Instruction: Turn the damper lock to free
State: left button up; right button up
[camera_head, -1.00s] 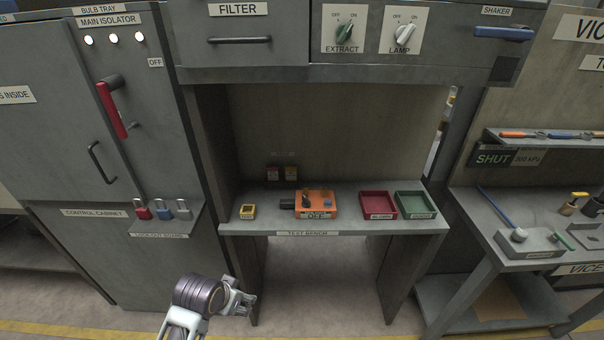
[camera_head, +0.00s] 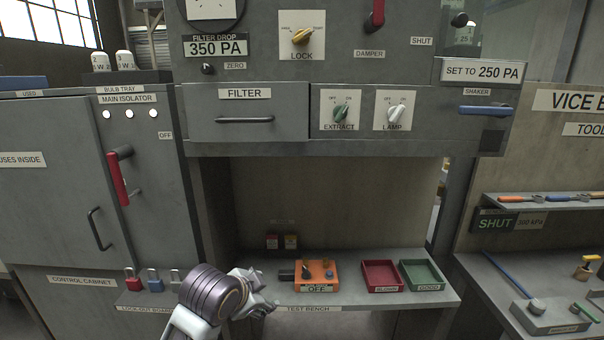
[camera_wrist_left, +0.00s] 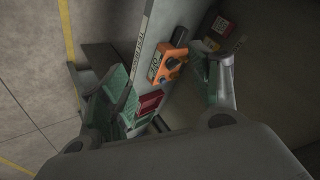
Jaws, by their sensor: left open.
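The damper lock is a yellow knob (camera_head: 302,36) on a white plate marked LOCK, on the upper cabinet front in the head view. Its small position marks are too small to read. The red damper handle (camera_head: 375,16) is to its right, above the DAMPER label. My left gripper (camera_head: 262,292) is well below the lock, in front of the test bench's left part. It is open and empty, and its spread fingers (camera_wrist_left: 165,92) show in the left wrist view. My right gripper is not in view.
The test bench (camera_head: 350,293) holds an orange box (camera_head: 316,275) marked OFF, a red tray (camera_head: 382,275) and a green tray (camera_head: 421,274). Above are the FILTER drawer (camera_head: 246,121) and the EXTRACT (camera_head: 340,112) and LAMP (camera_head: 395,113) switches. The red isolator handle (camera_head: 118,178) is at left.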

pick_arm(q)
jog(key=w+d+r+m+t, duration=0.1)
jog(key=w+d+r+m, duration=0.15)
jog(key=r, duration=0.45)
jog(key=w+d+r+m+t, duration=0.1)
jog(key=w+d+r+m, duration=0.15)
jog(key=r, duration=0.45)
jog(key=m+t+y, duration=0.2)
jog(key=m+t, duration=0.6)
jog(key=m, duration=0.5)
send_near(302, 36)
jog(key=s, duration=0.5)
jog(key=shift+w+d+r, duration=0.1)
jog(key=shift+w, duration=0.15)
jog(key=shift+w, duration=0.2)
jog(key=w+p, duration=0.4)
jog(key=w, duration=0.7)
jog(key=shift+w, duration=1.25)
